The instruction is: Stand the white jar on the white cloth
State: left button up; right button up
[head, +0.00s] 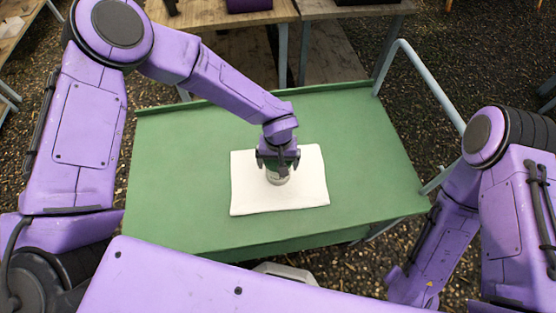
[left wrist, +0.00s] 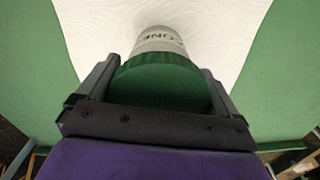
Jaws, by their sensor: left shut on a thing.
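The white jar (head: 277,177) has a green lid and dark lettering on its side. It also shows in the left wrist view (left wrist: 161,42), where its green lid (left wrist: 160,80) sits between the two fingers. My left gripper (head: 278,162) is shut on the jar from above. The jar is over the middle of the white cloth (head: 248,192) and looks upright. I cannot tell whether its base touches the cloth. The cloth lies flat and also fills the far part of the left wrist view (left wrist: 225,35). My right gripper is out of view.
The cloth lies on a green cart top (head: 370,150) with a raised back edge and a grey handle rail (head: 432,85) at the right. The cart top around the cloth is clear. Wooden tables (head: 225,15) stand behind it.

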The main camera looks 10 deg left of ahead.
pick_arm(q)
jog(key=shift+s+f, duration=0.2)
jog(key=shift+f, duration=0.2)
jog(key=shift+c, duration=0.6)
jog(key=shift+s+f, duration=0.15)
jog(key=shift+f, duration=0.05)
jog(key=c, duration=0.4)
jog(key=o, duration=1.4)
jog(key=shift+w+f, duration=0.1)
jog(key=shift+w, duration=0.25)
notch_tip(320, 180, up, 14)
jog(key=shift+f, duration=0.2)
